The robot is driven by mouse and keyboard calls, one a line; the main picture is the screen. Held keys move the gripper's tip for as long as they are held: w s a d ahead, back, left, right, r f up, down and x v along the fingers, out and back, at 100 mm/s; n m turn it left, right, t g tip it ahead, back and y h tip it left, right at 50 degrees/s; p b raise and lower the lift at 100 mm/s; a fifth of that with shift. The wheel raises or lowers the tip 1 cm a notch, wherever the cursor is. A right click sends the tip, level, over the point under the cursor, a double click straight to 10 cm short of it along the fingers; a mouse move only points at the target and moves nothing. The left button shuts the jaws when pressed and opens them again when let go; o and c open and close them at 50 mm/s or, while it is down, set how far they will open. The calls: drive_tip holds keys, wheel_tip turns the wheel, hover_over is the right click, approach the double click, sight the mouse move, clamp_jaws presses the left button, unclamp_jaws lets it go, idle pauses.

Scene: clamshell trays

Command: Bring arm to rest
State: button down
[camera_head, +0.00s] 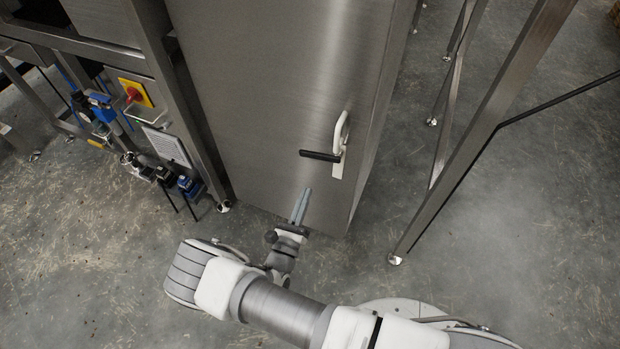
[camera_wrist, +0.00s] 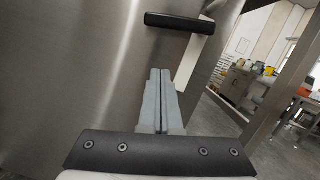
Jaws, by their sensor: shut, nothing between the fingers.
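My gripper (camera_head: 302,200) is shut and empty, its two grey fingers together. In the head view it sits in front of the lower part of a steel cabinet door, below and a little left of the door handle. In the wrist view my gripper (camera_wrist: 161,78) points toward the steel door. My arm reaches in from the bottom of the head view, bent at the elbow. I cannot tell whether the fingertips touch the door; they appear apart from the handle.
The steel cabinet (camera_head: 265,85) has a white handle plate with a black lever (camera_head: 320,156). A machine frame with a red-and-yellow switch (camera_head: 135,92) stands at left. A steel frame leg (camera_head: 470,140) stands at right. The concrete floor (camera_head: 90,250) is clear at lower left.

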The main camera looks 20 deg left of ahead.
drive_tip(key=shift+v, duration=2.05)
drive_tip(key=w+d+r+m+g+h, duration=0.4)
drive_tip(key=w+r+m+h, duration=0.1)
drive_tip(key=r+m+h, duration=0.35)
drive_tip(key=s+d+r+m+g, duration=0.2)
drive_tip(key=d+r+m+g, duration=1.4)
drive_tip(key=d+r+m, duration=0.4)
drive_tip(key=s+d+r+m+t+y, duration=0.2)
drive_tip(key=s+d+r+m+y, duration=0.1)
drive_tip(key=s+r+m+y, duration=0.25)
drive_tip(key=s+d+r+m+t+y, duration=0.35)
drive_tip(key=s+r+m, duration=0.2)
drive_tip(key=r, duration=0.35)
wheel_tip(320, 180, up, 22)
drive_tip(key=p, duration=2.2)
drive_tip(key=shift+s+r+n+g, duration=0.25)
drive_tip(key=shift+s+n+g, duration=0.1)
drive_tip(key=shift+s, duration=0.05)
